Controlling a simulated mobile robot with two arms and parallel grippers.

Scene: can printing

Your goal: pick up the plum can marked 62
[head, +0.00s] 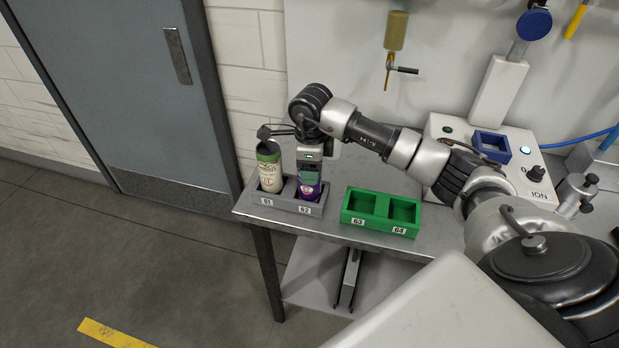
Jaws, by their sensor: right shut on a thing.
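The plum can (307,194) stands upright in the slot marked 62 of a grey two-slot holder (288,207). My right gripper (309,174) points down over it from above and is shut on its upper part, hiding the can's top. A cream can with a green top (269,168) stands beside it in the slot marked 61, partly covered at its top by a dark part at my right wrist. My left gripper is not in view.
A green holder (380,213) with empty slots marked 63 and 64 sits to the right on the metal table (330,238). A white machine marked ION (520,180) with a blue square frame (491,147) stands further right. The table's front edge is close to both holders.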

